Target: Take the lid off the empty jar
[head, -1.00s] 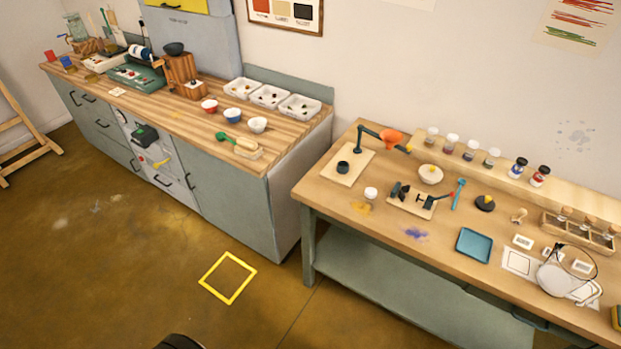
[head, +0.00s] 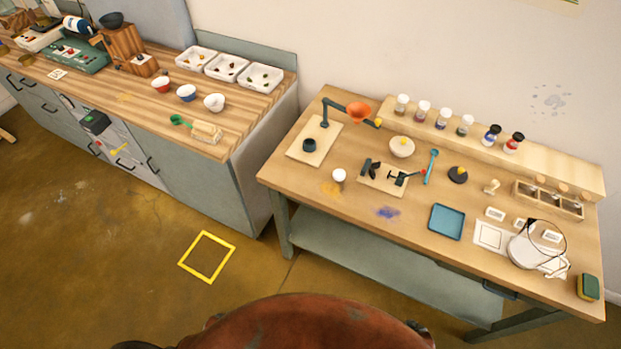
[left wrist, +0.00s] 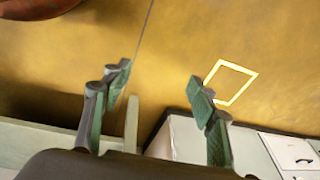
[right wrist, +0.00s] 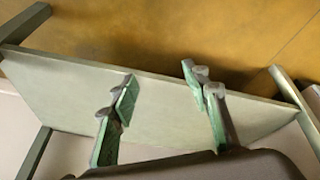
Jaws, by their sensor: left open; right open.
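Several small lidded jars stand in a row on the raised wooden shelf at the back of the right table in the head view. The leftmost jar (head: 402,105) has a white lid and looks pale. The two rightmost, a blue jar (head: 491,135) and a red jar (head: 514,143), have dark lids. Which jar is empty is too small to tell. My left gripper (left wrist: 160,84) is open and empty, above the floor in the left wrist view. My right gripper (right wrist: 158,82) is open and empty, over the table's lower shelf in its view. Neither gripper shows in the head view.
A wooden counter (head: 130,100) stands left. A yellow square (head: 207,257) marks open floor.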

